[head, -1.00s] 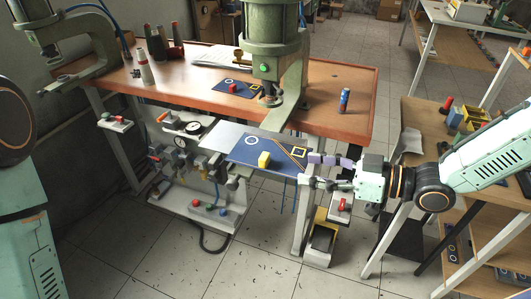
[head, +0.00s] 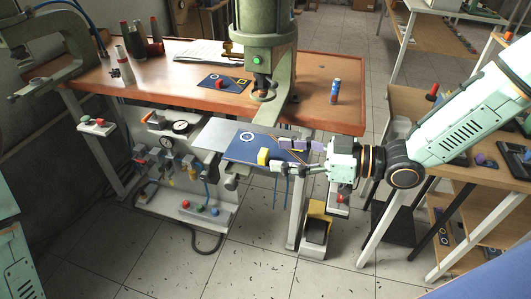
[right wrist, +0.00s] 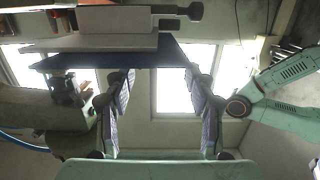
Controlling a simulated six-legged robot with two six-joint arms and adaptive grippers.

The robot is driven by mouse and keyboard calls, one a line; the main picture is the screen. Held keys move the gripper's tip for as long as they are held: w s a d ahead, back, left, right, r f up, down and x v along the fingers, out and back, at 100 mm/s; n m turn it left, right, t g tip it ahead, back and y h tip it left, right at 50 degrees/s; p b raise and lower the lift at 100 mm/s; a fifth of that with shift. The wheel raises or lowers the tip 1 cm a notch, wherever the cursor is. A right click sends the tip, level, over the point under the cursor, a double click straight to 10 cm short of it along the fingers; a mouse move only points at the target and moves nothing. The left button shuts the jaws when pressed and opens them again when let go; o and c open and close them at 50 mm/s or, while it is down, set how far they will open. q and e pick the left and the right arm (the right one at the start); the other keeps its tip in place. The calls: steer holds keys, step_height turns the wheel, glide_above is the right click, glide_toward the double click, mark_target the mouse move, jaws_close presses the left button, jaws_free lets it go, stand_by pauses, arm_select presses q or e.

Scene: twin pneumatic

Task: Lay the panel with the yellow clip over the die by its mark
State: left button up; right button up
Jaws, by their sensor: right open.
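The dark blue panel (head: 238,151) with the yellow clip (head: 263,156) lies on a grey plate (head: 213,138) jutting out in front of the bench. A white ring is on its left part; its right part is covered by my gripper. My right gripper (head: 290,156) is open at the panel's right edge, fingers on either side of it; contact is unclear. In the right wrist view the gripper (right wrist: 158,80) is spread, with the panel's dark edge (right wrist: 115,60) at its tips. I cannot single out the die. My left gripper is out of view.
A smaller blue panel (head: 208,83) with a red clip (head: 219,85) lies on the orange bench (head: 180,90) near the green press (head: 265,45). A blue can (head: 335,92) stands at right. Valves and gauges (head: 180,127) hang below. A wooden shelf unit (head: 470,185) stands right.

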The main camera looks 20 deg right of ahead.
mark_target(267, 155)
steer(key=shift+a+f+b, duration=0.15)
steer(key=shift+a+b, duration=0.15)
steer(key=shift+a, duration=0.05)
steer(key=x, duration=0.2)
steer(key=b+x, duration=0.1)
steer(key=shift+w+a+f, duration=0.15)
steer(key=shift+w+f, duration=0.15)
steer(key=shift+w, duration=0.05)
steer(key=shift+w+a, duration=0.15)
steer(key=shift+a, duration=0.05)
steer(key=shift+a+r, duration=0.15)
steer(key=shift+w, duration=0.15)
steer(key=shift+c, duration=1)
steer(key=c, duration=0.6)
jaws_close()
